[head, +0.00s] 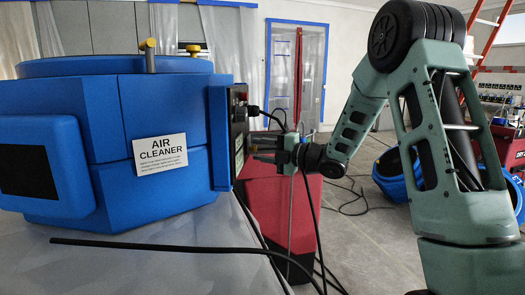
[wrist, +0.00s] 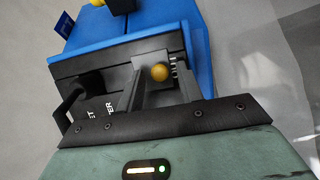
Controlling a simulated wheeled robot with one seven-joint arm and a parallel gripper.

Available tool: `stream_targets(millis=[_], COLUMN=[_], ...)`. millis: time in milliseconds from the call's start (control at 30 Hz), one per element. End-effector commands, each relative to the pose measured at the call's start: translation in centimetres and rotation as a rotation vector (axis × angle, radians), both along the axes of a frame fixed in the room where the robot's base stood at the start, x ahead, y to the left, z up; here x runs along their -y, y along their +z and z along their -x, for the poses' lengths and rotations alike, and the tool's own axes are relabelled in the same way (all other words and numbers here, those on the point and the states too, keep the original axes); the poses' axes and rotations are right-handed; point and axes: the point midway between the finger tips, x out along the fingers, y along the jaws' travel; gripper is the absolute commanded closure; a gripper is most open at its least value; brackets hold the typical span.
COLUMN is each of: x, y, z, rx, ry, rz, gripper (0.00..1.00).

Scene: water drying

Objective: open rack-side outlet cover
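The blue air cleaner (head: 105,185) stands at the left of the head view, with a black panel (head: 239,125) on its right side. My gripper (head: 256,147) is at this panel with its fingers apart. In the wrist view, the fingers of my gripper (wrist: 159,78) reach toward the panel (wrist: 90,66) on either side of a small gold knob (wrist: 160,73). The knob sits by a grey plate (wrist: 148,57) that looks like the outlet cover. The fingers appear apart from the knob. I cannot tell whether the cover is closed.
A black plug and cord (head: 254,111) come out of the panel just above my gripper. Cables hang below it beside a red bin (head: 280,205). A black hose (head: 150,245) crosses in front of the cleaner. Blue tubs (head: 400,175) stand behind my arm.

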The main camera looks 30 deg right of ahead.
Motion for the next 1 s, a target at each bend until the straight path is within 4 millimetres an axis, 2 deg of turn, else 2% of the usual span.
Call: stream_targets(millis=[33, 100, 133, 567, 1000], x=[0.0, 0.0, 0.0, 0.5, 2.4], y=[0.0, 0.0, 0.0, -0.1, -0.3], z=[0.0, 0.0, 0.0, -0.1, -0.9], rx=[0.0, 0.0, 0.0, 0.0, -0.001], ry=[0.0, 0.0, 0.0, 0.066, 0.423], rz=[0.0, 0.0, 0.0, 0.0, 0.003], gripper=[0.79, 0.98, 1.0, 1.0, 1.0])
